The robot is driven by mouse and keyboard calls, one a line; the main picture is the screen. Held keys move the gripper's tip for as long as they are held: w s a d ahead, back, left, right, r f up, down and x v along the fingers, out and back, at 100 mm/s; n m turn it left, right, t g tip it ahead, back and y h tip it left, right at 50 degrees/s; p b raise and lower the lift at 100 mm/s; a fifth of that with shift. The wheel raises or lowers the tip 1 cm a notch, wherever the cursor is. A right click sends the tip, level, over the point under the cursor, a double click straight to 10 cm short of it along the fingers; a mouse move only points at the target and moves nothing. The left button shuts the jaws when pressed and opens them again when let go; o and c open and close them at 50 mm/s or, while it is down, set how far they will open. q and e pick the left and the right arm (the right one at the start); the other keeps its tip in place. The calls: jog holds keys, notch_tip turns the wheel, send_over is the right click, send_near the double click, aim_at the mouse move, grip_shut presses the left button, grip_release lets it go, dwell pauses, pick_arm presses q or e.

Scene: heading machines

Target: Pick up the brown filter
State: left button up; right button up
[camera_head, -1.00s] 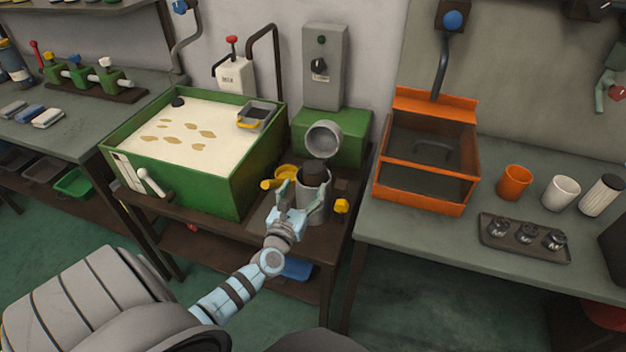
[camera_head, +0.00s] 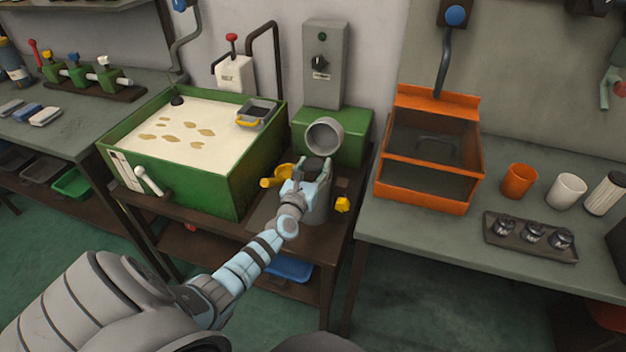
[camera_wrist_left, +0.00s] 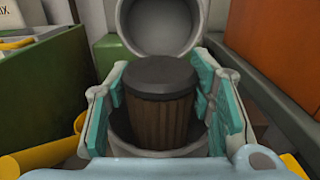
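The brown filter (camera_wrist_left: 160,105) stands upright in an open grey cylindrical housing, with a dark cap on top and ribbed brown sides. In the head view only a dark part of the filter (camera_head: 314,164) shows behind my gripper. The housing (camera_head: 318,208) stands on the dark bench, with its round lid (camera_head: 325,137) swung up behind it. My left gripper (camera_head: 312,178) is at the housing's mouth. In the wrist view its teal-padded fingers (camera_wrist_left: 163,110) are spread on either side of the filter, with a gap visible on the right. My right gripper is not in view.
A green tank (camera_head: 243,180) of pale liquid stands left of the housing. Yellow handles (camera_head: 272,182) and a yellow knob (camera_head: 342,205) sit close beside it. An orange open box (camera_head: 420,208) stands on the right-hand table. The green lidded unit (camera_head: 350,145) is behind.

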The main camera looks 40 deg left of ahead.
pick_arm(q)
jog(key=c, duration=0.3)
notch_tip(320, 180, up, 10)
jog(key=p, duration=0.9)
jog(key=shift+r, duration=0.2)
jog(key=shift+c, duration=0.2)
jog(key=shift+s, duration=0.1)
